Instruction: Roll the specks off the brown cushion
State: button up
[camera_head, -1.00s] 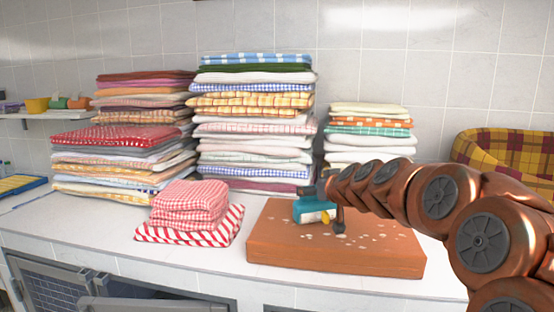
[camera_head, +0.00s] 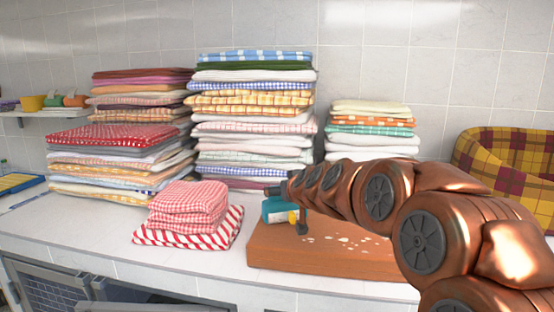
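The brown cushion (camera_head: 330,264) lies on the white counter, a thick rectangular slab. Pale specks (camera_head: 350,241) are scattered on the middle and right of its top. My gripper (camera_head: 300,224) is over the cushion's left part, with a dark finger pointing down near the top surface. My arm hides the cushion's back right.
Red checked and striped cloths (camera_head: 188,218) are stacked just left of the cushion. Tall towel stacks (camera_head: 252,130) stand behind, with a shorter stack (camera_head: 372,130) to the right. A plaid pet bed (camera_head: 505,170) is at far right. The counter's front edge is close to the cushion.

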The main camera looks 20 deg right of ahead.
jog(key=shift+w+a, duration=0.35)
jog(key=shift+a, duration=0.45)
jog(key=r, duration=0.1)
jog(key=p, duration=0.1)
jog(key=r, duration=0.1)
jog(key=shift+d+r, duration=0.25)
jog(key=shift+r, duration=0.1)
jog(key=shift+a+r+p, duration=0.2)
jog(key=shift+r+p, duration=0.3)
jog(key=shift+r, duration=0.2)
jog(key=shift+r+p, duration=0.9)
jog(key=shift+r, duration=1.1)
